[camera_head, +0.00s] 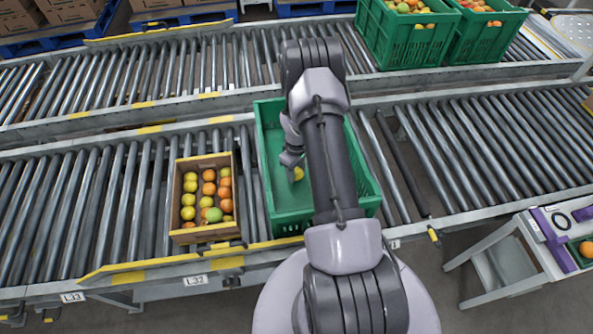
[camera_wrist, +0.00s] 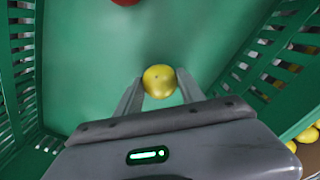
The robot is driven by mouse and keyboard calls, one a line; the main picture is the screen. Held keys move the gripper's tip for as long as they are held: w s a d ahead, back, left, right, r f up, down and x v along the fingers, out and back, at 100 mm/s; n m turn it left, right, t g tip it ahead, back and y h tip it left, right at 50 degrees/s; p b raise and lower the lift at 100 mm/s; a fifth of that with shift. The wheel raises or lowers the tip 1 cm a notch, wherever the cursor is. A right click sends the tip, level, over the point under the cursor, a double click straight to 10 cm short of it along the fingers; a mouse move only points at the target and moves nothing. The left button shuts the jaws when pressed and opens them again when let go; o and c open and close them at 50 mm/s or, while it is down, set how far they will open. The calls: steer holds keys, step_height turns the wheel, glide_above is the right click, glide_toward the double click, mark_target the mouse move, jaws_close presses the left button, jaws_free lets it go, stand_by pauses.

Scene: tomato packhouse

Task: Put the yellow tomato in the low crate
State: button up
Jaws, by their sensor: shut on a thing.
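The yellow tomato (camera_wrist: 159,81) is between the two fingertips of my gripper (camera_wrist: 158,90), which is shut on it. In the head view the yellow tomato (camera_head: 298,174) shows beside my gripper (camera_head: 292,168), over the inside of the low green crate (camera_head: 275,215). The wrist view looks down into the green crate (camera_wrist: 85,60), with its slotted walls on both sides. A red tomato (camera_wrist: 125,2) shows at the top edge of the wrist view, in the crate. I cannot tell whether the yellow tomato touches the crate floor. My arm hides the middle and right of the crate in the head view.
A cardboard box (camera_head: 175,200) of yellow, orange and green tomatoes stands left of the crate on the roller conveyor (camera_head: 90,200). Two filled green crates (camera_head: 400,45) (camera_head: 480,45) stand on the rear conveyor. A small table (camera_head: 520,265) is at the right.

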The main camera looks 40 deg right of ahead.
steer(key=shift+f, duration=0.5)
steer(key=o, duration=1)
steer(key=shift+c, duration=0.3)
steer(key=shift+c, duration=1.3)
step_height(320, 180, up, 7)
steer(key=p, duration=0.4)
steer(key=shift+p, duration=0.35)
